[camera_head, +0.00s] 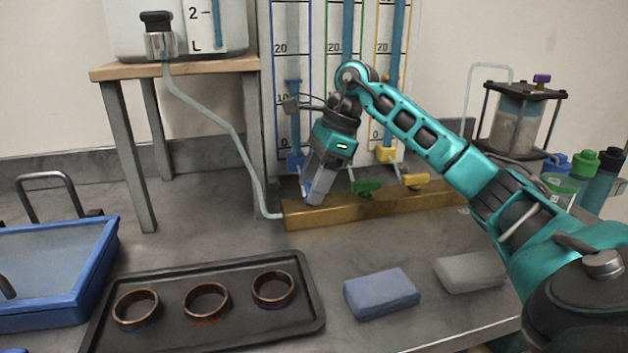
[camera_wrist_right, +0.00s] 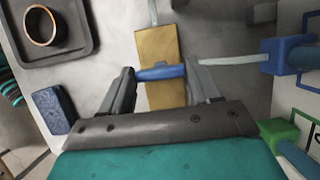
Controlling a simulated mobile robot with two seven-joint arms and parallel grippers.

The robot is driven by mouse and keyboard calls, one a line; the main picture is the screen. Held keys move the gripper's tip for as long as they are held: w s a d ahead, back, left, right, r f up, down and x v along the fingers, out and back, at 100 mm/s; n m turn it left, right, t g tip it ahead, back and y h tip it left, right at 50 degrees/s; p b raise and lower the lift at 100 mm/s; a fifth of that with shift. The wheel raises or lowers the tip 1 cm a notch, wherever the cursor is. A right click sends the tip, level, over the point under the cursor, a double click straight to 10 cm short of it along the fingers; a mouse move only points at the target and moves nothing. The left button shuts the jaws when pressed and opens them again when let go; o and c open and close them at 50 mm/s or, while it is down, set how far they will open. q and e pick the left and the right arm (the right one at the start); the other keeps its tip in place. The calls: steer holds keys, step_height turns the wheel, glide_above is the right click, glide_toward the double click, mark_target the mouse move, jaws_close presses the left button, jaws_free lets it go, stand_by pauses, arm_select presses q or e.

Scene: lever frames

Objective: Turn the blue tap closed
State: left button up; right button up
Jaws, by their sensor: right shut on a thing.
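The blue tap's handle (camera_wrist_right: 162,73) lies across the brass bar (camera_wrist_right: 155,45) in the right wrist view. My right gripper (camera_wrist_right: 163,77) has one finger at each end of this handle and is shut on it. In the head view my right gripper (camera_head: 315,197) points down at the left end of the brass bar (camera_head: 325,212) and hides most of the blue tap. The green tap (camera_head: 366,187) and yellow tap (camera_head: 415,181) sit further right on the same bar. My left gripper is not in view.
Tall measuring tubes stand behind the bar, the left one with a blue base (camera_head: 295,161). A pale hose (camera_head: 236,150) runs from the tank to the bar's left end. In front lie a black tray (camera_head: 240,332) with copper rings, a blue sponge (camera_head: 381,293) and a grey block (camera_head: 470,271).

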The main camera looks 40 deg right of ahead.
steer(key=shift+c, duration=1.3)
